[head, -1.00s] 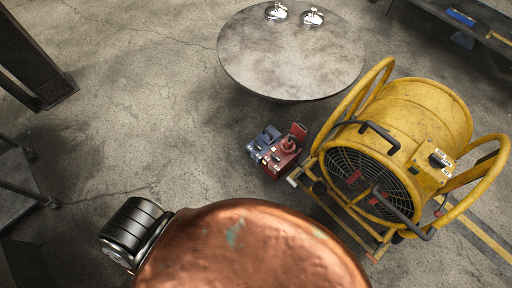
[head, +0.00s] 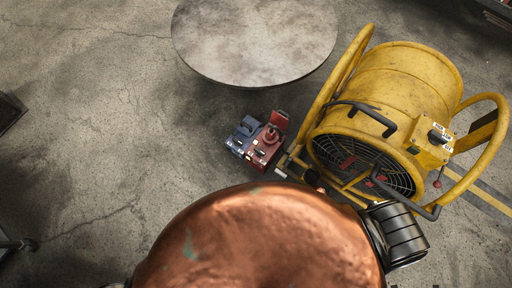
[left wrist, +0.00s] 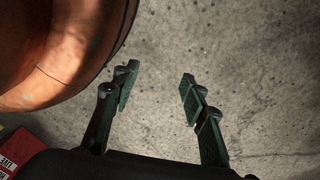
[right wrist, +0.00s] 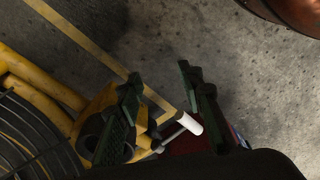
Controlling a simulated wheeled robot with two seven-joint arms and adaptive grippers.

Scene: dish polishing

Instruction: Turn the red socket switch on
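The red socket box (head: 266,146) stands on the floor beside a blue box (head: 242,137) in the head view, just left of the yellow fan. Its red lid or flap is raised; the switch setting is too small to tell. In the right wrist view a dark red part (right wrist: 188,146) shows low behind my right gripper (right wrist: 160,78), mostly hidden. That gripper is open and empty. My left gripper (left wrist: 156,78) is open and empty above bare floor. Neither gripper shows in the head view.
The yellow fan (head: 405,85) on its tubular frame stands right of the boxes; its frame also fills the left of the right wrist view (right wrist: 45,85). A round table (head: 255,40) stands behind them. The floor (head: 90,120) to the left is clear.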

